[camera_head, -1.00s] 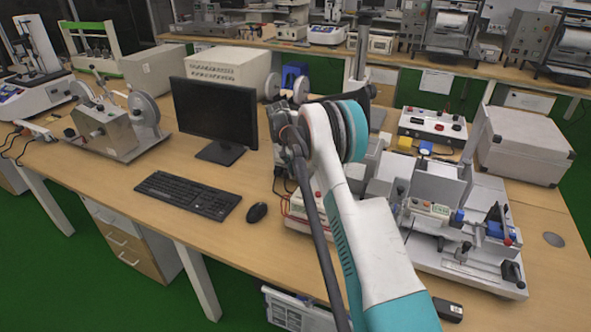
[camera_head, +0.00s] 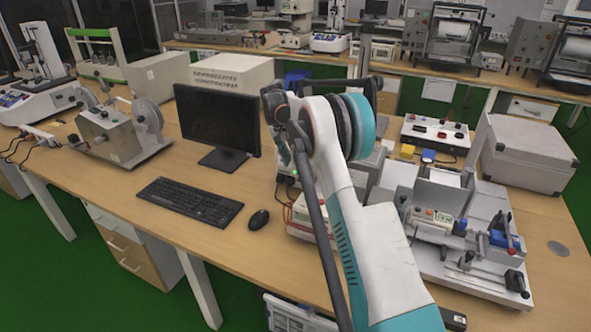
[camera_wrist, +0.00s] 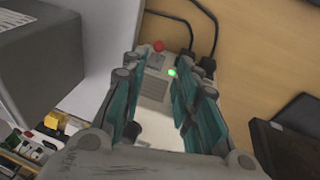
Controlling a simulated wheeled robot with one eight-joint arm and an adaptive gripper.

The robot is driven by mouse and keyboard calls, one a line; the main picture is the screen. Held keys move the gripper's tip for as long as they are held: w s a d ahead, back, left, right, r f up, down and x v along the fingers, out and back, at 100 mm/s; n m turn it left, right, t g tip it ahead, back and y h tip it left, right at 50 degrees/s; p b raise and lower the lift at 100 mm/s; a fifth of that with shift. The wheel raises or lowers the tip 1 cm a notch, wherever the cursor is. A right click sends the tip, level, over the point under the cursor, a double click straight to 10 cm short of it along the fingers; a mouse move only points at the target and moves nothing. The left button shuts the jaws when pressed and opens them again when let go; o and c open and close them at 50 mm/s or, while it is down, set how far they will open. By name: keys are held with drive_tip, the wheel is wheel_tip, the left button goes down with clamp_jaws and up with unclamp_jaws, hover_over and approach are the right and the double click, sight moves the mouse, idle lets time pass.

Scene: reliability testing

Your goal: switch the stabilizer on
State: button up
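A pale box with a vented top, a red button and a lit green light, apparently the stabilizer (camera_wrist: 154,88), lies in the middle of the wrist view. Black cables run to its far side. My gripper (camera_wrist: 170,70) is open above it, with the teal-padded fingers on either side of the box in the picture. I see no finger contact with the red button (camera_wrist: 158,46) or the green light (camera_wrist: 172,72). In the head view, my arm hides most of the gripper, and the box shows only in part beside it.
A monitor (camera_head: 217,118), keyboard (camera_head: 190,200) and mouse (camera_head: 258,219) are on the bench left of my arm. A grey-white machine (camera_head: 450,255) and a closed case (camera_head: 527,152) stand to the right.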

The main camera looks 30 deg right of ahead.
drive_tip(key=shift+v, duration=1.55)
drive_tip(key=s+a+r+n+t+y, duration=0.1)
drive_tip(key=s+a+r+n+t, duration=0.15)
drive_tip(key=s+a+r, duration=0.55)
drive_tip(key=s+a+r+n+t, duration=0.1)
drive_tip(key=s+a+r+n, duration=0.3)
drive_tip(key=s+r, duration=0.7)
drive_tip(key=s+a+f+n+t, duration=0.1)
drive_tip(key=s+a+f, duration=0.1)
drive_tip(key=s, duration=0.7)
drive_tip(key=s+a+f+n+t+y, duration=0.1)
drive_tip(key=s+a+f+t, duration=0.1)
drive_tip(key=s, duration=0.6)
drive_tip(key=s+a+f+n+t, duration=0.1)
drive_tip(key=s+a+f, duration=0.2)
drive_tip(key=s, duration=0.6)
drive_tip(key=shift+s+a+f+y, duration=0.35)
drive_tip(key=shift+a+f+y, duration=0.05)
drive_tip(key=shift+a, duration=0.8)
